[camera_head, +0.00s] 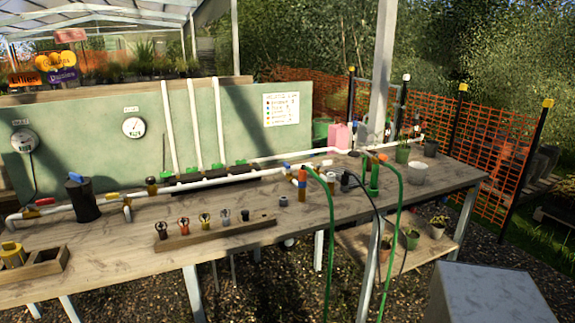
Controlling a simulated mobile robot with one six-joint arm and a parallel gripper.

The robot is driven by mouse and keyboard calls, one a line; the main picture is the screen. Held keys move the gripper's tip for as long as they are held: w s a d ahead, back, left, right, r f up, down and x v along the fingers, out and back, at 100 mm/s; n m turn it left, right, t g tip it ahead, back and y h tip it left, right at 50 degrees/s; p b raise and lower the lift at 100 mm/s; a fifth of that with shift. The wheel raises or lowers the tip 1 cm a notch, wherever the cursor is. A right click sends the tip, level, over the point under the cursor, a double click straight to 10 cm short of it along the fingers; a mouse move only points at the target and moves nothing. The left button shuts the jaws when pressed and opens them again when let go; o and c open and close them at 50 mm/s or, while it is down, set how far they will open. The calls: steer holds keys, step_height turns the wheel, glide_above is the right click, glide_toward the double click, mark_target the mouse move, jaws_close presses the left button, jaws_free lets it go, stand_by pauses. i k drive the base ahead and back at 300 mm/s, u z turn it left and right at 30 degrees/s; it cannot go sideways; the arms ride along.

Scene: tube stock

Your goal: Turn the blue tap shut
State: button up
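Two blue handles show in the head view. One blue handle (77,178) sits on top of a black cylinder (83,203) beside the white pipe, on the left part of the wooden bench. A smaller blue piece (287,166) sits on the pipe near the middle of the bench, next to an orange upright fitting (302,184). It looks like a tap handle, but it is too small to tell how it is turned. I cannot tell from this view which is the blue tap. My gripper is not in view.
The white pipe (225,180) also carries a red handle (45,202) and a yellow handle (112,196). A wooden rack (215,234) of several small fittings lies in front. Green hoses (331,235) hang over the front edge at right. A pale block (490,295) stands at lower right.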

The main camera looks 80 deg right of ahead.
mark_target(286, 164)
steer(key=k, duration=1.8)
steer(key=z, duration=0.9)
steer(key=i, duration=1)
steer(key=z, duration=0.05)
